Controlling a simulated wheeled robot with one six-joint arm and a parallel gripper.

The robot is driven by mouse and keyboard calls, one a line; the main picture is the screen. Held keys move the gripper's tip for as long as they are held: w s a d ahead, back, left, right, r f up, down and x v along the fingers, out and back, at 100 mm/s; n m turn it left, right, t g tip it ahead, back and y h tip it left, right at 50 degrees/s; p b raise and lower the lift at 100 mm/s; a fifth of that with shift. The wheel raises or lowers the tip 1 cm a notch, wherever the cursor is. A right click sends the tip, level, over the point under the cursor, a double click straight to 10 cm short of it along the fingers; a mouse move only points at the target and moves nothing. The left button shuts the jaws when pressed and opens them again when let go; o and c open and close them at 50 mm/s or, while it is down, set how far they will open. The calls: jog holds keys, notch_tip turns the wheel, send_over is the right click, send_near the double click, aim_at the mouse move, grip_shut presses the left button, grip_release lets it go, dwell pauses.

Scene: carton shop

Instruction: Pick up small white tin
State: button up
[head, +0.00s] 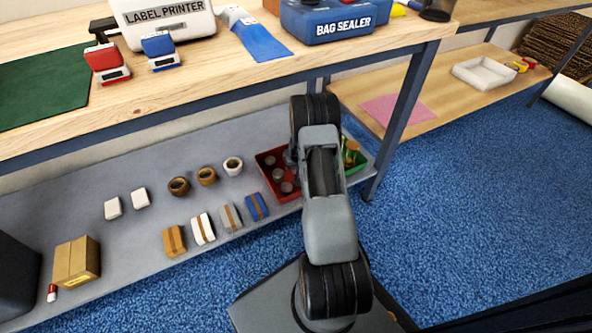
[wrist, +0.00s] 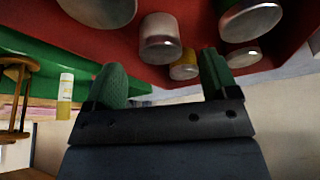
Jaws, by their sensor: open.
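Several tins stand in a red tray (head: 262,158) on the low shelf; in the head view they look grey-topped. In the wrist view, tilted steeply, the red tray (wrist: 285,60) fills the top. A whitish tin (wrist: 159,32) with a bare metal end shows there between and beyond my fingers; I cannot tell for sure that it is the small white tin. A smaller yellowish tin (wrist: 185,66) is beside it. My gripper (wrist: 162,72) is open with nothing between its green fingers. In the head view my arm hides the gripper and part of the tray.
A green tray (head: 358,166) with bottles stands right of the red tray, close to a table leg (head: 408,105). Tape rolls (head: 206,176) and small boxes (head: 203,229) lie to the left on the shelf. The workbench (head: 230,70) overhangs the shelf.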

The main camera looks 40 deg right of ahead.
jog(key=b+x, duration=0.2)
jog(key=x, duration=0.3)
jog(key=shift+w+b, duration=0.1)
jog(key=shift+b, duration=0.3)
jog(key=c, duration=1)
jog(key=shift+r, duration=0.1)
